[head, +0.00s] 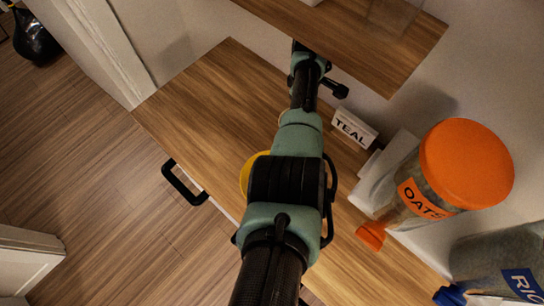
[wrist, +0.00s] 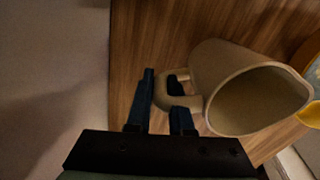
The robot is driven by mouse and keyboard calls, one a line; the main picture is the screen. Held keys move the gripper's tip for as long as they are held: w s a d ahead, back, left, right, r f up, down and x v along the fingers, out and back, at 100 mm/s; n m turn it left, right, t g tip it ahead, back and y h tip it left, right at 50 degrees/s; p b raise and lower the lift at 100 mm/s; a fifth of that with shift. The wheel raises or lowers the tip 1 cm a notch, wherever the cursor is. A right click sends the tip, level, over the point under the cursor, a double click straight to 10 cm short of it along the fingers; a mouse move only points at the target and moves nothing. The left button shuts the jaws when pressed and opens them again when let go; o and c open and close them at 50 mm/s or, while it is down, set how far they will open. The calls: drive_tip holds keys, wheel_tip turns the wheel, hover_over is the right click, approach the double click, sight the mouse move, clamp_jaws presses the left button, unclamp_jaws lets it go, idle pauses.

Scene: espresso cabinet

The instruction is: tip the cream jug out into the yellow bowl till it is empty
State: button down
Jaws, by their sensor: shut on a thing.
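The cream jug (wrist: 205,75) is in the wrist view, with its open mouth turned toward the camera and lower right. I see its bare inner wall, but cannot tell whether anything is left inside. My gripper (wrist: 161,84) is shut on the jug's handle, one finger on each side. The yellow bowl (wrist: 312,113) shows only at the right edge of the wrist view, beside the jug's mouth. In the head view a sliver of the yellow bowl (head: 248,172) shows beside my arm, which hides the rest.
A TEAL sign (head: 354,129) stands on the wooden counter (head: 205,95). An oats jar (head: 465,165) with an orange lid and a rice container (head: 505,260) stand at the right. A wooden shelf (head: 405,50) overhangs the back. The counter left of my arm is clear.

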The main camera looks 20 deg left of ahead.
drive_tip(key=shift+w+f+g+b, duration=0.3)
drive_tip(key=shift+f+b, duration=0.1)
drive_tip(key=shift+b, duration=1.6)
drive_tip(key=shift+w+f+g+b, duration=0.15)
drive_tip(key=shift+f+g+b, duration=0.2)
drive_tip(key=shift+b, duration=1.6)
drive_tip(key=shift+b, duration=1.3)
